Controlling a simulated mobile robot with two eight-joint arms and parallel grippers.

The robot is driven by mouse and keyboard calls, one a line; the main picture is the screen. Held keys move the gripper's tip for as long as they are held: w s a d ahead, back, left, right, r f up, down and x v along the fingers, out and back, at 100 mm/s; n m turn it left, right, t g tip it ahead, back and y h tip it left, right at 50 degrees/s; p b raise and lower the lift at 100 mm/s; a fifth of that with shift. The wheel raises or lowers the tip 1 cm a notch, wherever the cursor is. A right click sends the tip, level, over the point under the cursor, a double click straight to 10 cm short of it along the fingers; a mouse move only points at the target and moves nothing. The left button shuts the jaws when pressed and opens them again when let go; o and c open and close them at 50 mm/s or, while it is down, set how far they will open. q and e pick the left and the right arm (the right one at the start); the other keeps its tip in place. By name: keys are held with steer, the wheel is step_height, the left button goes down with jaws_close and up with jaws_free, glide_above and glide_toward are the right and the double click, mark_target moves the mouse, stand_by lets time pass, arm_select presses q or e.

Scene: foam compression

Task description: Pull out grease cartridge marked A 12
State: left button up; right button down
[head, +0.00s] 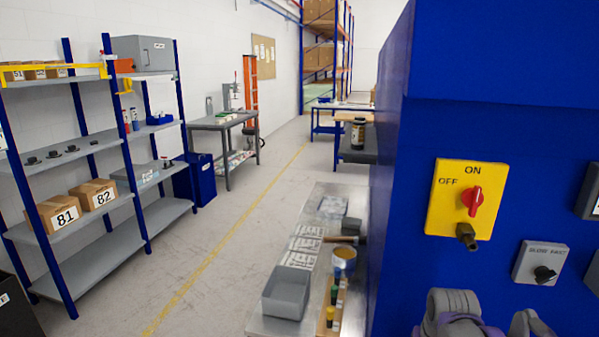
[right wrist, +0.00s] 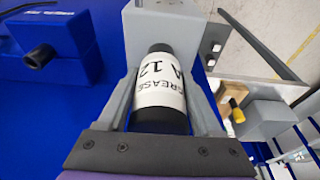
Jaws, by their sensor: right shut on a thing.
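The grease cartridge (right wrist: 160,95), a dark cylinder with a white label reading "GREASE A 12", shows in the right wrist view. My right gripper (right wrist: 165,78) is shut on it, with one grey finger along each side. The far end of the cartridge is at a light grey housing (right wrist: 180,25) on the blue machine. I cannot tell whether that end is inside the housing or just clear of it. The cartridge is not recognisable in the head view. My left gripper is not in view.
The blue machine (head: 500,70) fills the right, with a yellow ON/OFF switch panel (head: 465,199). A bench (head: 330,190) beside it carries a grey bin (head: 286,295), a can (head: 344,262) and small bottles. Shelves (head: 90,140) stand left. The floor between is clear.

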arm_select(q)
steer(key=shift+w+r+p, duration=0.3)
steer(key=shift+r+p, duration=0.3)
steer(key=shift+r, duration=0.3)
arm_select(e)
steer(key=shift+r, duration=1.2)
steer(key=shift+r+p, duration=0.3)
steer(key=shift+r, duration=0.2)
steer(key=shift+r+p, duration=1)
steer(key=shift+r, duration=0.9)
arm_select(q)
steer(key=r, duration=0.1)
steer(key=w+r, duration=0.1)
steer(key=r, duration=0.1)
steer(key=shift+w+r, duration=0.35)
arm_select(e)
steer(key=shift+w, duration=0.1)
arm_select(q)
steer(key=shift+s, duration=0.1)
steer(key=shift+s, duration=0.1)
arm_select(e)
steer(key=shift+f, duration=0.1)
